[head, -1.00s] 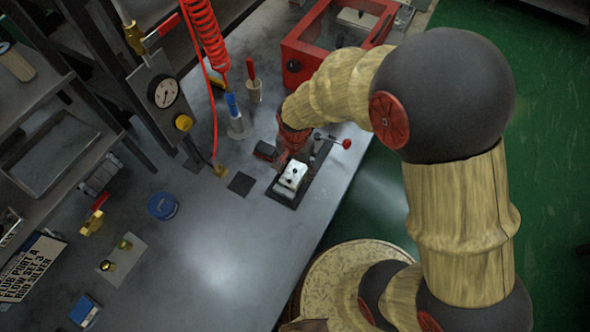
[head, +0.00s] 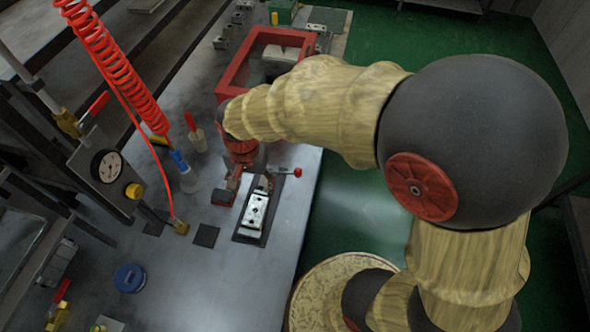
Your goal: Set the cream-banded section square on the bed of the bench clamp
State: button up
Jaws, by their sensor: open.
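A pale metal block with dark round holes (head: 255,211) lies on the dark bed of the bench clamp (head: 243,238), roughly in line with its long sides. I cannot make out a cream band on it at this size. The clamp's handle ends in a red knob (head: 298,172) to the right of the block. My gripper (head: 245,190) points down at the far end of the block, with its fingers apart. The far end of the block is close to the fingers, and I cannot tell whether they touch it.
A red-framed box (head: 228,92) stands behind my gripper. Several small blocks (head: 220,43) sit at the back. A blue round tin (head: 130,278) stands front left.

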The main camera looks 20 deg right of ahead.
jog(key=s+d+r+n+t, duration=0.2)
jog(key=s+d+r, duration=0.3)
jog(key=r, duration=0.4)
jog(key=s+d+r+n+t, duration=0.3)
jog(key=s+d+r+n, duration=0.2)
jog(key=r, duration=0.5)
jog(key=shift+s+d+r, duration=0.15)
jog(key=shift+s+d, duration=0.4)
jog(key=shift+s, duration=0.6)
